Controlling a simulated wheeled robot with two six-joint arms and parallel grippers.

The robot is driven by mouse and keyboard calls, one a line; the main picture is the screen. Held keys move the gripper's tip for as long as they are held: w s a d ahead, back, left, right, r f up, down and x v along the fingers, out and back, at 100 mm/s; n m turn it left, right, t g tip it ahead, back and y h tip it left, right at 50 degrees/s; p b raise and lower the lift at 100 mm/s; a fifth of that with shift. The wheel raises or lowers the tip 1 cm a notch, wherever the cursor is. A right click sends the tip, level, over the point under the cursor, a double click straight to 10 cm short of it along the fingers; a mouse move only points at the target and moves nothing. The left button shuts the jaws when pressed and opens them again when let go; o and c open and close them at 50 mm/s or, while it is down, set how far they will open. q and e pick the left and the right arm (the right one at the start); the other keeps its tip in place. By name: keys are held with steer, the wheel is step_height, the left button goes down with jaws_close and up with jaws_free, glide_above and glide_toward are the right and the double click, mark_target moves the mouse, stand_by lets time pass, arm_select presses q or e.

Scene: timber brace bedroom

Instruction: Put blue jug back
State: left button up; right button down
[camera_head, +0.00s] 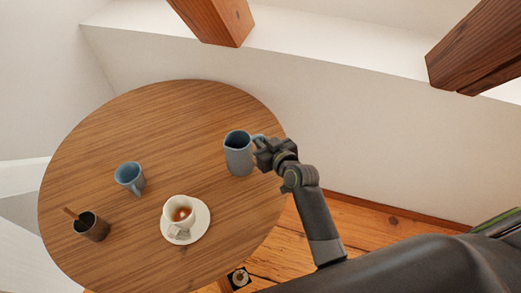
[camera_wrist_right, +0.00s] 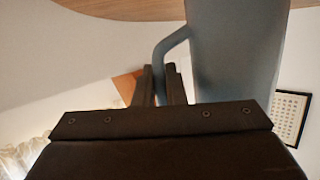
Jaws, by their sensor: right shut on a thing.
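The blue jug (camera_head: 239,157) is upright at the right side of the round wooden table (camera_head: 150,115), with its handle toward my right gripper. My right gripper (camera_head: 262,150) is shut on the jug's handle. In the right wrist view the jug's grey-blue body (camera_wrist_right: 237,50) fills the upper right, and its handle runs down between the two fingers of the gripper (camera_wrist_right: 163,85). I cannot tell whether the jug's base touches the table. My left gripper is not in view.
A white saucer (camera_head: 204,222) with a cup of tea (camera_head: 178,211) is nearer the front. A dark cup with a wooden stick (camera_head: 92,228) stands at the left. Timber beams (camera_head: 215,20) hang above the white wall. The table's middle is clear.

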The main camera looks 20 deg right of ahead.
step_height(320, 180, down, 3)
steer(key=shift+f, duration=0.15)
steer(key=shift+b, duration=0.35)
steer(key=shift+f, duration=0.2)
steer(key=c, duration=1.5)
jaws_free()
steer(key=shift+r, duration=0.15)
steer(key=shift+s, duration=0.2)
steer(key=b+v, duration=0.1)
steer(key=v, duration=1)
steer(key=shift+s+r, duration=0.25)
steer(key=shift+s, duration=0.05)
